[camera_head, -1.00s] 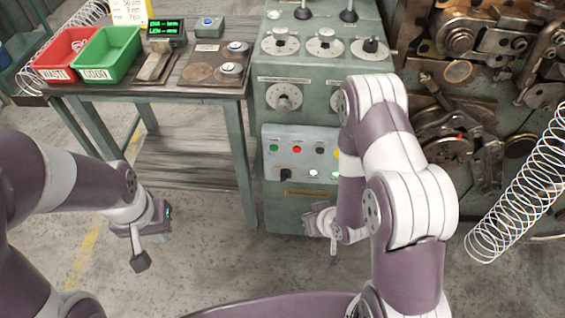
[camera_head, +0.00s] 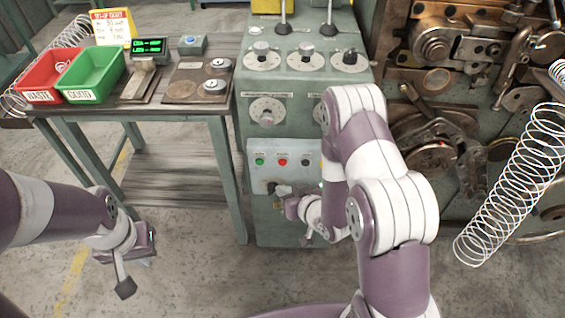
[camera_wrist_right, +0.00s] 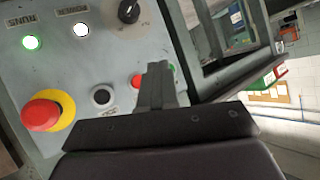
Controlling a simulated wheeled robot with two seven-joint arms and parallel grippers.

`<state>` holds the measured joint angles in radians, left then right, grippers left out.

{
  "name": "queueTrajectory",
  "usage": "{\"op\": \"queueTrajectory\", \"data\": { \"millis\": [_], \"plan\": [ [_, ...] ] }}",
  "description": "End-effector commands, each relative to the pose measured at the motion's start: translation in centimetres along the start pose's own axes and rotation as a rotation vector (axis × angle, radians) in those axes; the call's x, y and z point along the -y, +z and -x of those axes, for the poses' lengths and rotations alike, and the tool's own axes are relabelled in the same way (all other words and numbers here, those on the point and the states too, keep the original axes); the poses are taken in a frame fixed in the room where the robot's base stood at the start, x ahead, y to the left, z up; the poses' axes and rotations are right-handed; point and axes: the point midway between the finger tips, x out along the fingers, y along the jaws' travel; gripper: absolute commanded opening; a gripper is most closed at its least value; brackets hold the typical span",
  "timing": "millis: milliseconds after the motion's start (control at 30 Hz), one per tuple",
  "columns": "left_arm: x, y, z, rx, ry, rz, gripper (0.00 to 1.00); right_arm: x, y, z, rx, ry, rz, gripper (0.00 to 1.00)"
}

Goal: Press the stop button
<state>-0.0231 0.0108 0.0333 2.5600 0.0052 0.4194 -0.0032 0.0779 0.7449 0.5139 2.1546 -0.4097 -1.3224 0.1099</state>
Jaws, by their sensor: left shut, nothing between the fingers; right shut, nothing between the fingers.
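The small red stop button (camera_head: 282,161) sits on the grey control panel (camera_head: 254,177), between a green button (camera_head: 259,161) and a black one (camera_head: 305,161). My right gripper (camera_head: 281,190) is shut and empty, in front of the panel below the red button. In the right wrist view, its closed fingers (camera_wrist_right: 157,82) point at the panel and overlap the edge of the red button (camera_wrist_right: 136,82). I cannot tell whether they touch it. My left gripper (camera_head: 124,288) is shut and empty, low over the floor at the left.
A red mushroom button on a yellow base (camera_wrist_right: 40,115) stands on the same panel, clear of the fingers. My right arm hides the panel's right side in the head view. A table with a red bin (camera_head: 42,75) and a green bin (camera_head: 90,72) stands left.

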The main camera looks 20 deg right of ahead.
Motion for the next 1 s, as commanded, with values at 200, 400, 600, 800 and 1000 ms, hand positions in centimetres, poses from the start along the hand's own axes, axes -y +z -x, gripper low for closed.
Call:
{"op": "queueTrajectory", "data": {
  "millis": [200,400,600,800,1000],
  "plan": [
    [0.0,0.0,-0.2,0.000,0.000,0.000,0.00,-1.7,-1.6,-2.2,-0.002,0.001,0.001,0.00],
    [0.0,0.0,-0.3,0.000,0.000,0.000,0.00,-2.6,-2.6,-3.6,-0.001,0.000,0.001,0.00],
    [0.0,0.0,-0.3,0.000,0.000,0.000,0.00,-2.9,-2.9,-4.0,0.001,0.000,0.000,0.00],
    [0.0,0.0,-0.3,0.000,0.000,0.000,0.00,-2.9,-2.9,-4.0,0.001,0.000,0.000,0.00],
    [0.0,0.0,-0.3,0.000,0.000,0.000,0.00,-2.9,-2.9,-4.0,0.001,0.000,0.000,0.00]
  ]
}}
